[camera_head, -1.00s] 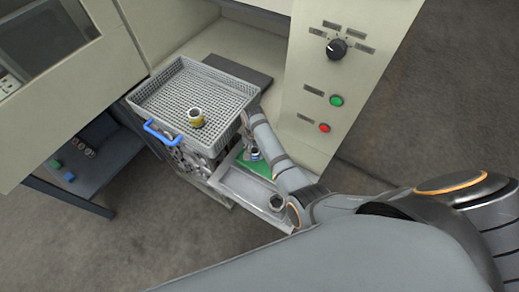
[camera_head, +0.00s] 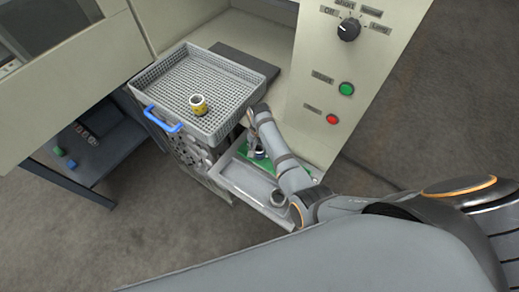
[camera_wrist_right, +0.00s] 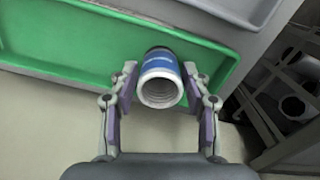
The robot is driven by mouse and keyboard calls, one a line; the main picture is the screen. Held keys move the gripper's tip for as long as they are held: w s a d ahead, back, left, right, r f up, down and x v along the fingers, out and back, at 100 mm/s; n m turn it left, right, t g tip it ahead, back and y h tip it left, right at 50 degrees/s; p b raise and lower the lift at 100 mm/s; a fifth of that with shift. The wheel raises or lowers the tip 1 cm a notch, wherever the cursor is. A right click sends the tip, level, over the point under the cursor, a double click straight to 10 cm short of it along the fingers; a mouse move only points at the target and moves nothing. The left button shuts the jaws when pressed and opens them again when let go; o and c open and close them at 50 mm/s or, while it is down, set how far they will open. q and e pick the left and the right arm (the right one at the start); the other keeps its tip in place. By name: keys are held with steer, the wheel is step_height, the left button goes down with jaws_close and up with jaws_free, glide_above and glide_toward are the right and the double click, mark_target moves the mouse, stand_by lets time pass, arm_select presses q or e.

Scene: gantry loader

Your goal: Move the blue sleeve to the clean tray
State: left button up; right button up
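The blue sleeve (camera_wrist_right: 160,68), a short hollow cylinder with a blue band and pale rim, is at the green tray (camera_wrist_right: 60,42) in the right wrist view, its open end facing the camera. My right gripper (camera_wrist_right: 160,78) has its fingers on either side of the sleeve, with a narrow gap visible on each side. In the head view the sleeve (camera_head: 259,154) shows partly behind my right arm, over the green tray (camera_head: 242,149). I cannot tell which tray is the clean one. My left gripper is not in view.
A grey mesh basket (camera_head: 163,78) with a blue handle holds a yellow sleeve (camera_head: 198,104). A grey tray (camera_head: 240,181) adjoins the green one and holds a grey sleeve (camera_head: 278,198). A control panel (camera_head: 345,75) stands close on the right of my forearm.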

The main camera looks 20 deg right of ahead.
mark_target(259, 148)
steer(key=shift+o, duration=0.7)
steer(key=shift+r, duration=0.35)
step_height(259, 148, up, 7)
steer(key=p, duration=0.7)
steer(key=shift+f+p, duration=0.1)
steer(key=shift+p, duration=0.25)
step_height(259, 148, up, 3)
steer(key=shift+f+p, duration=0.1)
steer(key=shift+p, duration=0.5)
steer(key=shift+r+b, duration=0.4)
steer(key=shift+r, duration=0.05)
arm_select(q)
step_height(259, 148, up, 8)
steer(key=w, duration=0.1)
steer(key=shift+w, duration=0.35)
arm_select(e)
steer(key=shift+r, duration=0.6)
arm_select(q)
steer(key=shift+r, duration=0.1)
